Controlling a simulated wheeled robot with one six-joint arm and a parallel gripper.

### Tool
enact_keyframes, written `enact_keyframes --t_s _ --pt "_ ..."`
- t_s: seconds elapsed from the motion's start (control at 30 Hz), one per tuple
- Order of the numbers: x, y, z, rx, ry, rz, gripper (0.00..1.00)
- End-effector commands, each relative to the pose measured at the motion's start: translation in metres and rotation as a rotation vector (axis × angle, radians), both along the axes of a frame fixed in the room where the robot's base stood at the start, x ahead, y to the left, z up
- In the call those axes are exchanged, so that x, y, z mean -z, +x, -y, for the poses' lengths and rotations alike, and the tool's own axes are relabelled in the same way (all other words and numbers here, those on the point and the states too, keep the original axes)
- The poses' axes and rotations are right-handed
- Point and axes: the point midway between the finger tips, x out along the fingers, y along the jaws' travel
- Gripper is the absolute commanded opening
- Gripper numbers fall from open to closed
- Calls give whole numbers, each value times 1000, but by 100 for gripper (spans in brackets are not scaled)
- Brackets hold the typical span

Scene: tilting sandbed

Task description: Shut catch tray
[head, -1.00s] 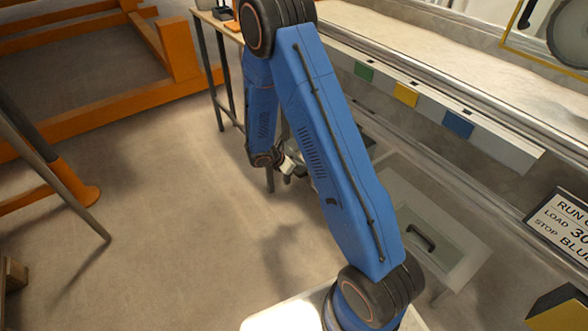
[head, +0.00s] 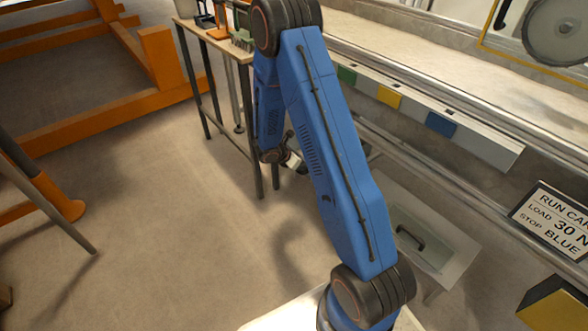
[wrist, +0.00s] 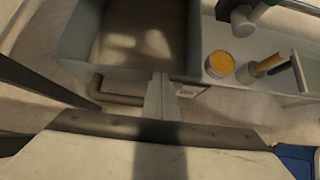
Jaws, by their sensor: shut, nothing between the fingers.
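In the wrist view, a grey open-topped tray (wrist: 192,42) with sand-coloured contents fills the top middle. A bar handle (wrist: 112,98) runs along its near side, at the left. My gripper (wrist: 160,82) is shut and empty. Its fingertips are at the tray's near wall, just right of the handle; I cannot tell whether they touch it. In the head view my blue arm reaches away and down, and hides most of this tray. The fingers are too small to make out there.
In the wrist view, a yellow-topped jar (wrist: 220,63) and a wooden-handled tool (wrist: 265,66) are right of the tray. In the head view, a grey panel with a dark handle (head: 411,237) lies right of my arm.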

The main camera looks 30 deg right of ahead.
Motion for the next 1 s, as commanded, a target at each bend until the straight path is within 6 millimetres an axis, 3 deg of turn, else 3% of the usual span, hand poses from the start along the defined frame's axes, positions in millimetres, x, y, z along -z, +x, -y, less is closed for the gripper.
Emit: enact_keyframes --t_s 0.03,0.2,0.4,0.6,1.0 --pt "0 2 15 5 0 1 0" --pt "1 9 51 4 1 0 0" --pt "0 15 81 3 0 0 0" --pt "0 18 94 0 0 0 0" --pt "-1 19 98 2 -3 1 0"
